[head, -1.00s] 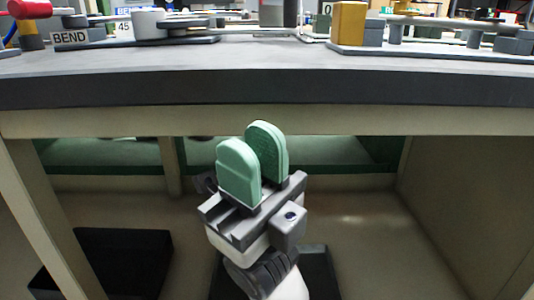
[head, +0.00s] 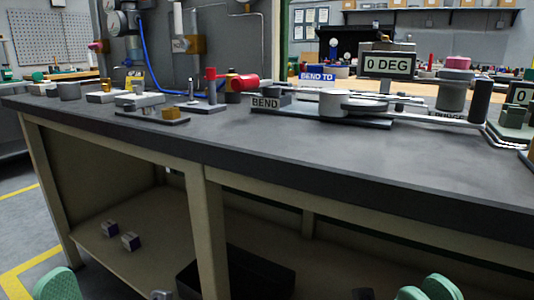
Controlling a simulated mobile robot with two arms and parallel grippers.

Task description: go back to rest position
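Neither gripper touches the workbench (head: 330,170).
Two small boxes (head: 130,241) lie on the lower shelf, near a black bin (head: 245,272). Open floor (head: 22,225) is at left.

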